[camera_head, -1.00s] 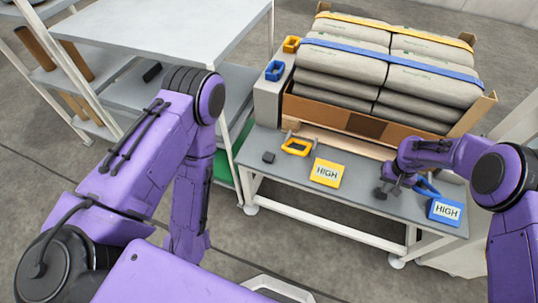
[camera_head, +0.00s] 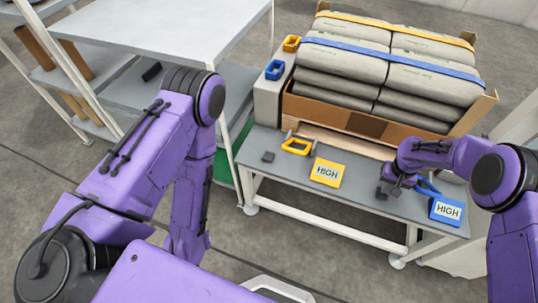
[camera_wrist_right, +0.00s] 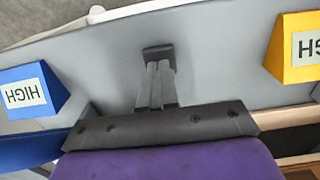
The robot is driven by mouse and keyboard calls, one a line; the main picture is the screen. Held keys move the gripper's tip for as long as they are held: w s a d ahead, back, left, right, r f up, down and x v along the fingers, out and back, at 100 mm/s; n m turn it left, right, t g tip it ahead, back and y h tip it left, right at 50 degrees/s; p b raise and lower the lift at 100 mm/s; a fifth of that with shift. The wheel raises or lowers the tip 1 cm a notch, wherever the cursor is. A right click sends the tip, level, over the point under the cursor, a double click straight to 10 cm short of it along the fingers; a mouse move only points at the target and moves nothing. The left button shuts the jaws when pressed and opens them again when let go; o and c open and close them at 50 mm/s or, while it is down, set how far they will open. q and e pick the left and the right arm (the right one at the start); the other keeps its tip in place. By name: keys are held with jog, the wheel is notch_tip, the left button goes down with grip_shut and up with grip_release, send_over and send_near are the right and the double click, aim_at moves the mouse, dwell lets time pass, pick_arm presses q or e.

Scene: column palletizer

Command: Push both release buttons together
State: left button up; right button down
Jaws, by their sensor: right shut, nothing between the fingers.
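Two small dark blocks that look like the release buttons are on the grey table (camera_head: 350,203). The left one (camera_head: 268,157) stands beside a yellow frame, with no gripper near it. The right one (camera_head: 381,194) is next to my right gripper (camera_head: 396,191), left of the blue sign. My right gripper is shut and empty, pointing down at the table. In the right wrist view, a dark block (camera_wrist_right: 158,54) shows at the tips of the closed fingers (camera_wrist_right: 157,83); I cannot tell whether they touch. My left arm is bent at the left, and its gripper is out of view.
Behind is a carton (camera_head: 330,112) of grey sacks under yellow and blue straps. A shelf rack (camera_head: 170,30) stands at the left.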

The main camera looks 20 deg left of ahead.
pick_arm(q)
jog(key=shift+f+b, duration=0.4)
dwell(0.4)
jog(key=shift+r+p, duration=0.25)
jog(key=shift+p, duration=0.05)
